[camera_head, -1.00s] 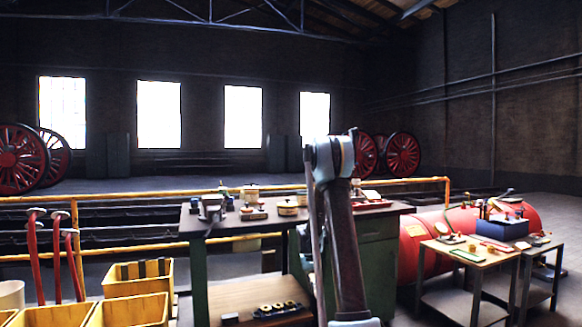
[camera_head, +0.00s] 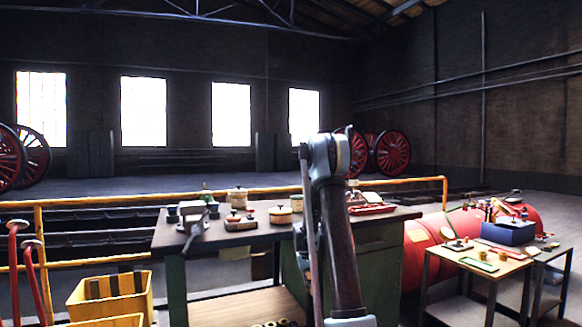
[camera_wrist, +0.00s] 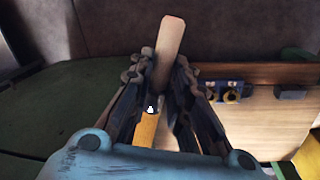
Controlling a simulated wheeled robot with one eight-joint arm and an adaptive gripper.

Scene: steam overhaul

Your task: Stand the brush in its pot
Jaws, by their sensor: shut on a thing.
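My gripper (camera_wrist: 160,68) is shut on a long pale wooden piece with a rounded end, which looks like the brush (camera_wrist: 170,42). In the head view my arm rises in front of the bench and the gripper itself is not clearly seen. I cannot pick out the pot for certain; small round tins (camera_head: 280,214) stand on the dark bench (camera_head: 262,232), and one more (camera_head: 237,195) is further back.
A vice (camera_head: 193,212) sits at the bench's left. A yellow bin (camera_head: 112,308) stands at lower left, by a yellow railing (camera_head: 90,262). On the right, a small table (camera_head: 492,268) and a blue tool box (camera_head: 508,233) stand before a red boiler (camera_head: 415,262). Floor shows further right.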

